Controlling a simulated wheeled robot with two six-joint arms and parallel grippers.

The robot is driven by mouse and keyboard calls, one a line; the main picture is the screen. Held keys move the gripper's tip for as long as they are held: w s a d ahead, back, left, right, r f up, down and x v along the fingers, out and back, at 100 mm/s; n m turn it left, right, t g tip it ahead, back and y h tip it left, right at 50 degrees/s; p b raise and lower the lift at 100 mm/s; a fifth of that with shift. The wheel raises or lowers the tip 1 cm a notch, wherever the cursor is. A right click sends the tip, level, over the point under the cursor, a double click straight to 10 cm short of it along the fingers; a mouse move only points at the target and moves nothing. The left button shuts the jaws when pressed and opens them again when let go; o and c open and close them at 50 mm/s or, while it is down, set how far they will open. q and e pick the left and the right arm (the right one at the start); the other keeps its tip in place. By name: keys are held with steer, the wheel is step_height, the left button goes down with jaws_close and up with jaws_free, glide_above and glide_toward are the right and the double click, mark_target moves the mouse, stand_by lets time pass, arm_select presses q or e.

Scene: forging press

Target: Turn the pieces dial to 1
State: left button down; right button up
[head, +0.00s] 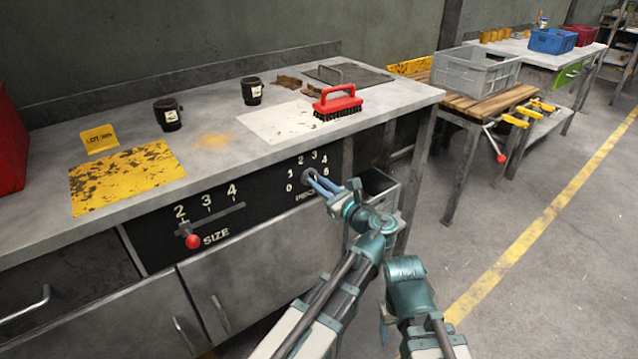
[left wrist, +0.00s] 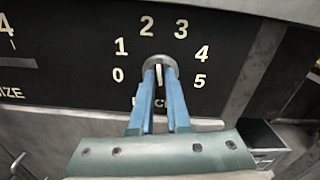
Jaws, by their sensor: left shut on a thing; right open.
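The pieces dial is a round grey knob (left wrist: 160,68) on a black panel, with white numbers 0 to 5 arced around it. In the left wrist view my left gripper (left wrist: 160,80) is shut on the knob, with a blue finger on each side. A pale upright strip shows between the fingers; I cannot tell which number the dial points at. The fingers partly cover the label below. In the head view my left gripper (head: 320,183) reaches the same dial from the lower right. My right gripper (head: 384,325) hangs low beside the left arm, open, mostly hidden and away from the panel.
A size slider with a red knob (head: 193,241) is left of the dial. On the bench (head: 215,150) above are a red brush (head: 338,103), two dark mugs and a yellow plate. The floor on the right is clear.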

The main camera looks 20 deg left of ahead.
arm_select(q)
steer(key=shift+s+a+f+n, duration=0.1)
steer(key=shift+n, duration=2.35)
steer(key=shift+s+f+n, duration=0.1)
steer(key=shift+n, duration=2.35)
steer(key=c, duration=0.9)
jaws_free()
